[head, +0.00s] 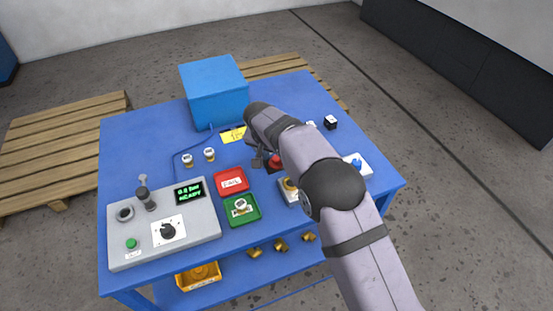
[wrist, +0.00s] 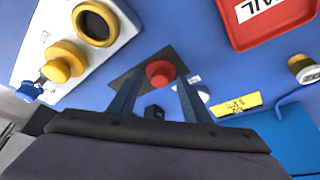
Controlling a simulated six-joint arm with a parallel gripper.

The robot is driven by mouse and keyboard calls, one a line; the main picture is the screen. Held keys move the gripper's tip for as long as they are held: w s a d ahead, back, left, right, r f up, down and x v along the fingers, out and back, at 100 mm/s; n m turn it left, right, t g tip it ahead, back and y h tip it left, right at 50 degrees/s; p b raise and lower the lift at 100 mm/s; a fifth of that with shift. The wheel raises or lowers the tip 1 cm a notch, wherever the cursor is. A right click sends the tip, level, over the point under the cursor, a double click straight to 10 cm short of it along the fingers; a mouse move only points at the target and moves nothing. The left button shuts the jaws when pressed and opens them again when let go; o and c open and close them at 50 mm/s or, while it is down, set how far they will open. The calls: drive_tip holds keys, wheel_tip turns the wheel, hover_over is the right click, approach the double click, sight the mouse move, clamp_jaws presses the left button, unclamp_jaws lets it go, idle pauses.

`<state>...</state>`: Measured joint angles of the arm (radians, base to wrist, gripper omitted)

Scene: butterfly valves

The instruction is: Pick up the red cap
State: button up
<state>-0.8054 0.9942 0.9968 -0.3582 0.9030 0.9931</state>
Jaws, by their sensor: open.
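The red cap (wrist: 160,70) is round and lies on a dark square patch (wrist: 128,80) on the blue table. In the wrist view it shows between the two fingertips of my gripper (wrist: 160,77), which is open with nothing held. I cannot tell how high the fingers are above the cap. In the head view the red cap (head: 275,162) is partly hidden by my arm, just right of my gripper (head: 258,157).
A red tray (head: 217,189) and a green tray (head: 229,220) stand left of my arm. A grey control panel (head: 199,236) is at the front left and a blue box (head: 205,108) at the back. A white fixture with yellow parts (wrist: 115,53) is beside the cap.

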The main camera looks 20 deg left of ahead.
drive_tip(key=c, duration=1.1)
drive_tip(key=shift+c, duration=0.2)
